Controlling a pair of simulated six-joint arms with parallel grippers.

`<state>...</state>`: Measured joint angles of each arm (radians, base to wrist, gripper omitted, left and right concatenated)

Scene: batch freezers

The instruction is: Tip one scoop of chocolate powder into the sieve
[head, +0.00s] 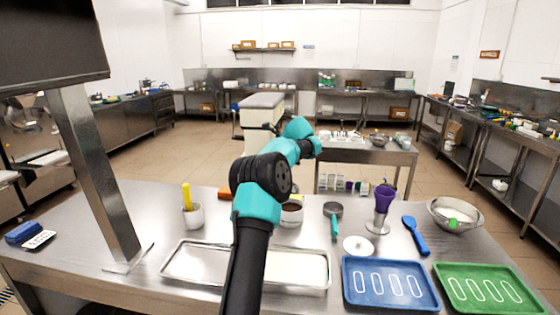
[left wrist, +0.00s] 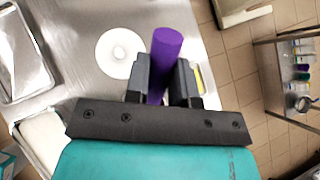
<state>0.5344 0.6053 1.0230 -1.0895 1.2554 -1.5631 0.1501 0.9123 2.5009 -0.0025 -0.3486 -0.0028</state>
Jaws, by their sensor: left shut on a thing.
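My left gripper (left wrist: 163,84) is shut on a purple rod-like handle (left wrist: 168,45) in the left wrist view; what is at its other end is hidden. In the head view my own arm hides this gripper. A round container with dark brown contents (head: 291,206), likely the chocolate powder, stands beside my arm, partly covered by it. A round grey pan-shaped thing with a green handle (head: 334,212), possibly the sieve, lies to its right. A white disc (head: 357,246) lies in front of that; it also shows in the left wrist view (left wrist: 119,53). My right gripper is not in view.
A metal tray (head: 185,279) lies in front, with blue (head: 349,299) and green (head: 452,303) trays to its right.

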